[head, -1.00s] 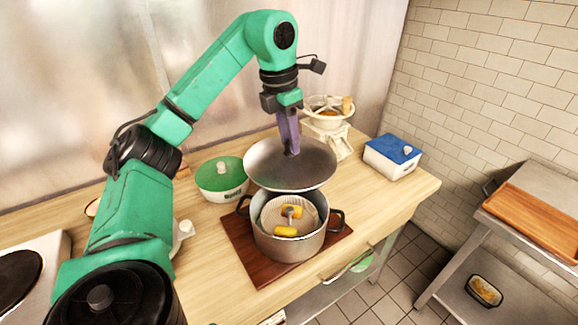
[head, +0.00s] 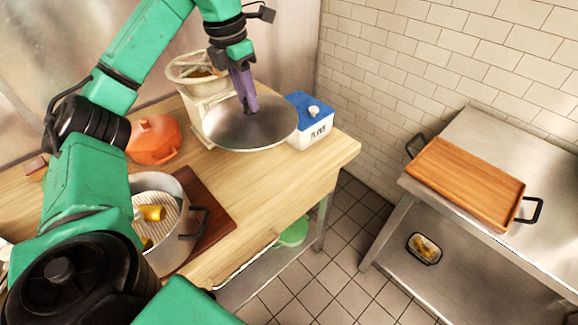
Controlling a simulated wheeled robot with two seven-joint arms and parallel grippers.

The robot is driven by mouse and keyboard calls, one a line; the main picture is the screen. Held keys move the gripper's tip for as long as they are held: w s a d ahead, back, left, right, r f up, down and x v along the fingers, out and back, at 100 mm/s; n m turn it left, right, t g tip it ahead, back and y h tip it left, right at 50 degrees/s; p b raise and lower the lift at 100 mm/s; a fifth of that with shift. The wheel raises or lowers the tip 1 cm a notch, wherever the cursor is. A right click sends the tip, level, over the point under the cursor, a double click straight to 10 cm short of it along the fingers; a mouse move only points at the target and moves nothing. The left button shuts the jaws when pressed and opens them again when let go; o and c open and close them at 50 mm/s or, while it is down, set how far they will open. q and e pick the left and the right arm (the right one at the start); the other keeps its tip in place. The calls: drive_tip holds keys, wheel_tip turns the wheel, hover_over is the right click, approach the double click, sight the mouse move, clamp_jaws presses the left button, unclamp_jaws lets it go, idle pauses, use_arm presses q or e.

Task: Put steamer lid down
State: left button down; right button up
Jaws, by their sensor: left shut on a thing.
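The steamer lid (head: 232,130) is a round grey metal disc, held roughly level above the wooden counter in the head view. My left gripper (head: 247,100), with purple fingers, is shut on the lid's handle from above; the handle itself is mostly hidden. The steamer pot (head: 172,244) stands uncovered on a dark red-brown board at lower left, with yellow pieces on a pale ribbed insert inside. My arm hides its left part. My right gripper is not in view.
A blue-lidded white box (head: 312,128) stands just right of the lid, and a cream scale-like device (head: 190,75) behind it. An orange lidded pot (head: 154,140) is at left. A steel table (head: 480,150) at right holds a wooden tray (head: 465,183). Counter (head: 270,205) before the lid is clear.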

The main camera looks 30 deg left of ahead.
use_arm(q)
drive_tip(key=f+b, duration=0.2)
drive_tip(key=f, duration=0.1)
drive_tip(key=shift+w+d, duration=0.1)
drive_tip(key=shift+w, duration=0.1)
drive_tip(key=f+b, duration=0.1)
drive_tip(key=f, duration=0.4)
drive_tip(key=s+f+b, duration=0.1)
drive_tip(key=f, duration=0.4)
drive_tip(key=f+b, duration=0.2)
drive_tip(key=f, duration=0.4)
drive_tip(key=shift+s+a, duration=0.15)
drive_tip(key=shift+a, duration=0.05)
drive_tip(key=shift+f, duration=0.4)
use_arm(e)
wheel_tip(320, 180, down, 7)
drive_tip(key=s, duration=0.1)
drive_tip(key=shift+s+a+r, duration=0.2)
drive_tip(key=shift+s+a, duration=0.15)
use_arm(q)
drive_tip(key=shift+f, duration=0.15)
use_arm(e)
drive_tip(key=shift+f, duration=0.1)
use_arm(q)
drive_tip(key=c, duration=0.6)
unclamp_jaws()
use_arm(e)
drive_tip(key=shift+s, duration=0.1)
